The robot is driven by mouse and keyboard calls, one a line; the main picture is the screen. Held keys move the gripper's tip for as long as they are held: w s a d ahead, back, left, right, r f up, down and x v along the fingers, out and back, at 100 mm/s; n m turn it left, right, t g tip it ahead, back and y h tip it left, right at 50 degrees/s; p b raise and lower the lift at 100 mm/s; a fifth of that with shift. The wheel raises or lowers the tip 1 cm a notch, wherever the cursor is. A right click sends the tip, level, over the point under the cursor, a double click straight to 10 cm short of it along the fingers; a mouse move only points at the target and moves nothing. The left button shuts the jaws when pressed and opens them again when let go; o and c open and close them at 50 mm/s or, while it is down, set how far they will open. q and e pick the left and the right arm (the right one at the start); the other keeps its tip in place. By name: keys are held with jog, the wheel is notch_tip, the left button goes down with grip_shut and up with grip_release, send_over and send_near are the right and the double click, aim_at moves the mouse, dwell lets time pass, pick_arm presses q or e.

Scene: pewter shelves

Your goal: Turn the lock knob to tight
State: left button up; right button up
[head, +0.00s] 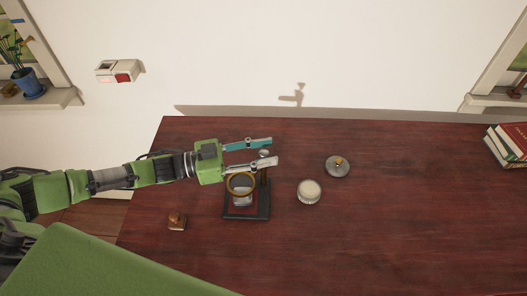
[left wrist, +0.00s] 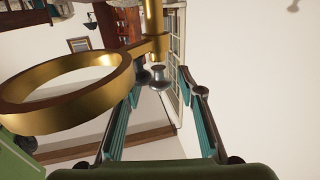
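A magnifier stand with a dark base (head: 258,213) stands on the table, with a brass ring (head: 241,184) on a post. A small silver lock knob (head: 264,153) is near the top of the post. My left gripper (head: 267,152) is open, its two fingers on either side of the knob. In the left wrist view the knob (left wrist: 158,79) shows between the spread fingers of the left gripper (left wrist: 163,85), with the brass ring (left wrist: 118,88) large at left. I see a gap beside the knob; contact cannot be told. My right gripper is not in view.
On the dark red table (head: 400,225) are a round white-topped jar (head: 309,191), a grey disc with a brass knob (head: 338,166) and a small wooden stamp-like piece (head: 177,221). Books (head: 507,146) lie at the right edge. The table's right half is mostly clear.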

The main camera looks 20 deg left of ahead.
pick_arm(q)
jog(key=v, duration=1.2)
dwell(0.4)
